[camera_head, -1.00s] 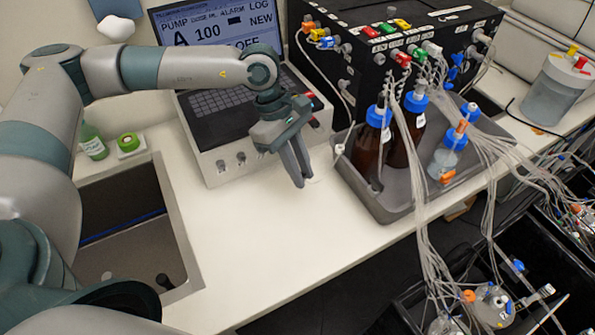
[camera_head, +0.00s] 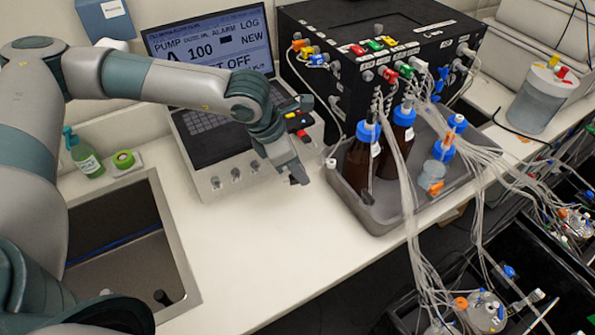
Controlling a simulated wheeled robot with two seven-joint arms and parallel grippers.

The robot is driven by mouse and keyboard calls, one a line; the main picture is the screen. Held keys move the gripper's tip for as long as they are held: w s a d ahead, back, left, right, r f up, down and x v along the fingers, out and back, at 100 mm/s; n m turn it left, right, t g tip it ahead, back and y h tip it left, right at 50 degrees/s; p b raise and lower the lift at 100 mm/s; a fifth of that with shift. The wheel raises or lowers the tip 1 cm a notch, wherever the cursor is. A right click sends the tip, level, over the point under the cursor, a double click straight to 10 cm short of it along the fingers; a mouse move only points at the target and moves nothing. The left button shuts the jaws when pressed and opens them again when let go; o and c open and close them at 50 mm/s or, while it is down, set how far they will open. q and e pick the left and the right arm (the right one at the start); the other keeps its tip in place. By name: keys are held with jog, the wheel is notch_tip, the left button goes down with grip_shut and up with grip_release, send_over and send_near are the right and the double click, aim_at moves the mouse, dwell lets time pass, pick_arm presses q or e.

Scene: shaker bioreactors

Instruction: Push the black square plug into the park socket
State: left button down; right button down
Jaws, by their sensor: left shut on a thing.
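My left gripper (camera_head: 293,170) hangs in front of the right part of the grey pump unit, above the white bench. Its fingers are shut, pointing down and seen foreshortened. A small dark piece at the fingertips looks like the black square plug (camera_head: 298,179), mostly hidden by the fingers. A red connector (camera_head: 302,134) and dark pieces show behind the wrist on the pump unit's right side. I cannot make out which part is the park socket. My right gripper is not in view.
The pump unit (camera_head: 219,180) with its screen stands behind the gripper. A grey tray (camera_head: 385,213) with brown bottles is close on the right, with many loose tubes. A sink (camera_head: 180,250) lies at left. The bench front (camera_head: 255,255) is clear.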

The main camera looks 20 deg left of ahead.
aim_at(336, 66)
pick_arm(q)
jog(key=w+a+r+m+g+y+p, duration=0.2)
jog(key=w+r+m, duration=0.5)
jog(key=m, duration=0.9)
jog(key=w+a+r+m+g+y+p, duration=0.3)
jog(key=w+r+m+p, duration=0.3)
jog(key=m, duration=1.1)
jog(key=shift+w+a+r+m+g+y+p, duration=0.35)
jog(key=shift+w+r+g+y, duration=0.35)
jog(key=shift+w+r, duration=0.85)
jog(key=shift+w+f, duration=0.2)
jog(key=shift+f, duration=0.05)
jog(key=shift+w, duration=0.15)
jog(key=w+d, duration=0.2)
jog(key=w, duration=0.1)
jog(key=shift+d, duration=0.3)
